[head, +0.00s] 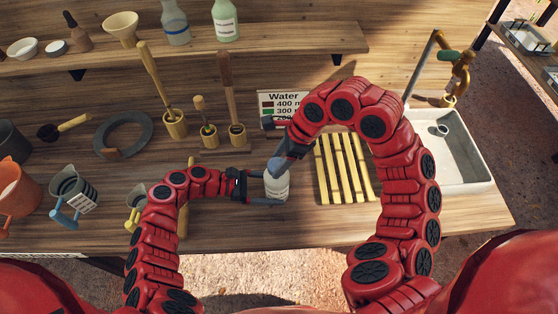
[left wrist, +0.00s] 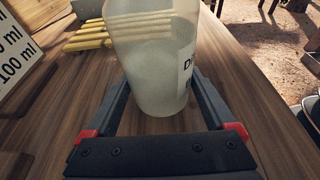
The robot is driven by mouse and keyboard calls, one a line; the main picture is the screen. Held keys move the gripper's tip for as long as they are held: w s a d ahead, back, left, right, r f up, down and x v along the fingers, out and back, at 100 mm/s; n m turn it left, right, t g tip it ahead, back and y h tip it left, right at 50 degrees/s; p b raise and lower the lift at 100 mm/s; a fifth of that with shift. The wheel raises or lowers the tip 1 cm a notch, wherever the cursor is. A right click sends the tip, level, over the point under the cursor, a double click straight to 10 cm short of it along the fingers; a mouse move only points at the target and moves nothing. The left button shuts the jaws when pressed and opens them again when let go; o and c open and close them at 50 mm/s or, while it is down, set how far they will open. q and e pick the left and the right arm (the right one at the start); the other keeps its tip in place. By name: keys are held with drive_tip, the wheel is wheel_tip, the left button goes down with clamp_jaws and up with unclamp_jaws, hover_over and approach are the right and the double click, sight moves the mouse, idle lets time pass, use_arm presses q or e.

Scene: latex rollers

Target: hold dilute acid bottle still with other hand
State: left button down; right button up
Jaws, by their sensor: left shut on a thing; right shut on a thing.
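The dilute acid bottle (head: 277,186) is a pale, translucent bottle standing upright on the wooden counter. In the left wrist view the bottle (left wrist: 155,55) fills the space between my fingers, with part of a label starting "D" on its right side. My left gripper (head: 266,190) comes in from the left and is shut on the bottle's body. My right gripper (head: 283,160) reaches down from above and is shut at the bottle's top. The right fingers and wrist hide most of the cap, so I cannot tell exactly what they grip there.
A yellow slatted rack (head: 345,168) lies to the right, then a sink (head: 450,150) with a tap. A Water sign (head: 281,108) stands behind the bottle. Jugs, including a grey one (head: 74,188), stand at left. A shelf (head: 180,55) runs above.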

drive_tip(key=shift+r, duration=0.3)
use_arm(q)
unclamp_jaws()
drive_tip(key=shift+a, duration=0.15)
drive_tip(key=v, duration=1)
drive_tip(key=shift+w+a+r, duration=0.1)
drive_tip(key=shift+a+r, duration=0.05)
drive_tip(key=shift+a, duration=0.05)
drive_tip(key=shift+a+r, duration=0.2)
drive_tip(key=shift+a, duration=0.4)
use_arm(e)
drive_tip(key=o, duration=1.4)
